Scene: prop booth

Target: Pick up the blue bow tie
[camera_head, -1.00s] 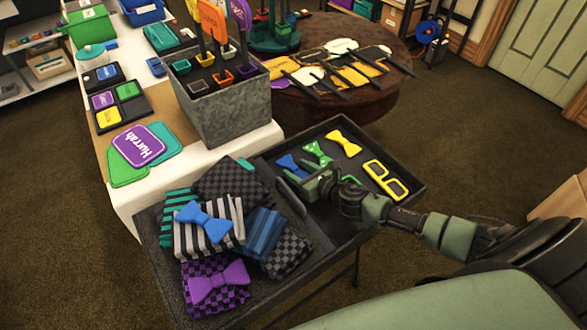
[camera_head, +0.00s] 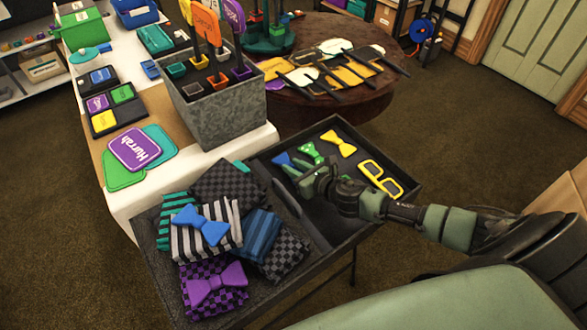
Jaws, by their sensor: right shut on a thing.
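A blue bow tie (camera_head: 283,159) shows in the dark tray, partly hidden behind my right gripper (camera_head: 298,179). My right gripper comes in from the right, low over the tray, and is shut on this blue bow tie; the fingers hide the contact itself. Another blue bow tie (camera_head: 202,225) lies on a black-and-white striped cloth in the pile at the left. My left gripper is not in view.
The tray (camera_head: 408,201) also holds a green bow tie (camera_head: 312,152), a yellow bow tie (camera_head: 339,143) and yellow glasses (camera_head: 380,179). A purple bow tie (camera_head: 216,284) lies on the folded cloths. A grey metal bin (camera_head: 222,120) stands behind the tray.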

